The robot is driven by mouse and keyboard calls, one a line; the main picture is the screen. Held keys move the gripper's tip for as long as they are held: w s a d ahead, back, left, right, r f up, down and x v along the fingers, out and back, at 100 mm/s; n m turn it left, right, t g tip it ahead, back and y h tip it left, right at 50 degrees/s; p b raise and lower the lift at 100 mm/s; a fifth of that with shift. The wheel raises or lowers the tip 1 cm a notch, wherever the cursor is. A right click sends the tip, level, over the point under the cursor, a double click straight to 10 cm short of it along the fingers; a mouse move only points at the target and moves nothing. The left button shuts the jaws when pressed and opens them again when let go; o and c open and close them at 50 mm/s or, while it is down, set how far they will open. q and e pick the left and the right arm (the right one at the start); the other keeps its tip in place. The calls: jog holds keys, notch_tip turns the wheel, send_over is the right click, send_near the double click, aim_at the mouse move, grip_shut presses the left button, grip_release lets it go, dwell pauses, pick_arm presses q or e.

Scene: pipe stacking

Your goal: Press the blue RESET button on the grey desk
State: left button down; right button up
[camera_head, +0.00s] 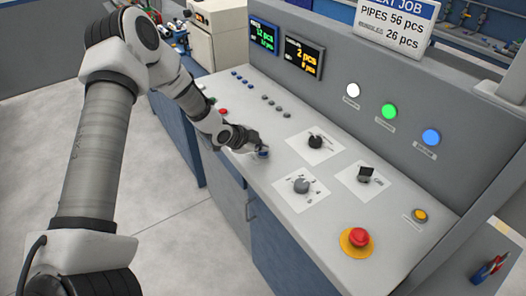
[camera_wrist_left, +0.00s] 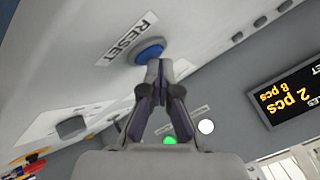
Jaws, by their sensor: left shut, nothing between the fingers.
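The blue RESET button (camera_wrist_left: 149,52) shows in the left wrist view, with a white RESET label (camera_wrist_left: 127,38) beside it. In the head view only a bit of blue (camera_head: 263,155) shows by the fingertips, near the front edge of the grey desk (camera_head: 275,177). My left gripper (camera_wrist_left: 159,66) is shut and empty, its fingertips overlapping the button's lower right edge in the left wrist view. I cannot tell whether they touch it or whether it is pressed down. My right gripper is not in view.
On the desk stand a black knob (camera_head: 315,142), a grey knob (camera_head: 301,186), a black switch (camera_head: 365,174), a yellow button (camera_head: 420,215) and a red emergency button (camera_head: 358,238). White, green and blue round lights (camera_head: 431,137) and two displays (camera_head: 303,55) are on the upright panel behind.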

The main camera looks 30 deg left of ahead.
pick_arm(q)
jog(key=shift+r+p, duration=0.65)
jog(key=shift+r, duration=0.15)
notch_tip(320, 180, up, 5)
jog(key=p, duration=0.4)
dwell(0.5)
